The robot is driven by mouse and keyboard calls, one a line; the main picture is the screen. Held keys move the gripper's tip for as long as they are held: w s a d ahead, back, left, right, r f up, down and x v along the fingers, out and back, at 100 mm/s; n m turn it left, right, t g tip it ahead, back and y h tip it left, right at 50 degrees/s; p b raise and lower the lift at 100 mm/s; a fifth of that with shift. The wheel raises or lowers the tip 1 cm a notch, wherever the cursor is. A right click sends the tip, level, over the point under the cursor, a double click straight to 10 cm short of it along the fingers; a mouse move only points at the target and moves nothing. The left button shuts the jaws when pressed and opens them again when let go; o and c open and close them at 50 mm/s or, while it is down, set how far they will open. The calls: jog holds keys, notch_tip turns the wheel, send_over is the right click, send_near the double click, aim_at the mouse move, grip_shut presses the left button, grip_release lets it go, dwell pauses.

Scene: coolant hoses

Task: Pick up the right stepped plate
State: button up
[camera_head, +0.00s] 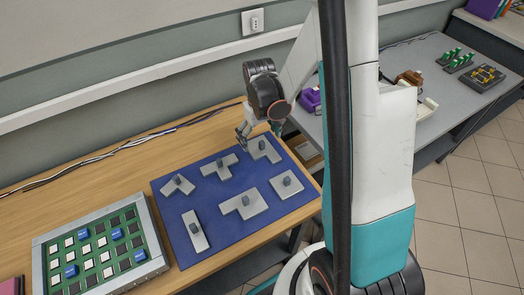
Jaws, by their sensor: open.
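Several grey plates, each with a dark upright knob, lie on a blue mat (215,243). A notched plate (271,154) lies at the back right of the mat. Another notched plate (228,171) is to its left, and a third (251,210) is nearer the front. They are too small to tell surely which is the right stepped plate. My gripper (260,138) is open and points down at the back right plate, around or just above its knob. I cannot tell whether it touches. The gripper hides part of the area behind that plate.
A rectangular plate (198,240), a square plate (295,188) and a small plate (179,189) share the mat. A framed green board (50,290) with tiles stands left on the wooden table (130,172). Cables run along the wall. A grey bench (430,48) with parts stands right.

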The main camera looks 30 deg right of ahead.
aim_at(260, 142)
notch_tip(260, 142, down, 3)
jog(key=shift+f+b, duration=0.1)
jog(key=shift+b, duration=0.4)
jog(key=shift+s, duration=0.1)
jog(key=c, duration=1.7)
jog(key=shift+c, duration=0.7)
jog(key=shift+s, duration=0.1)
jog(key=shift+c, duration=0.4)
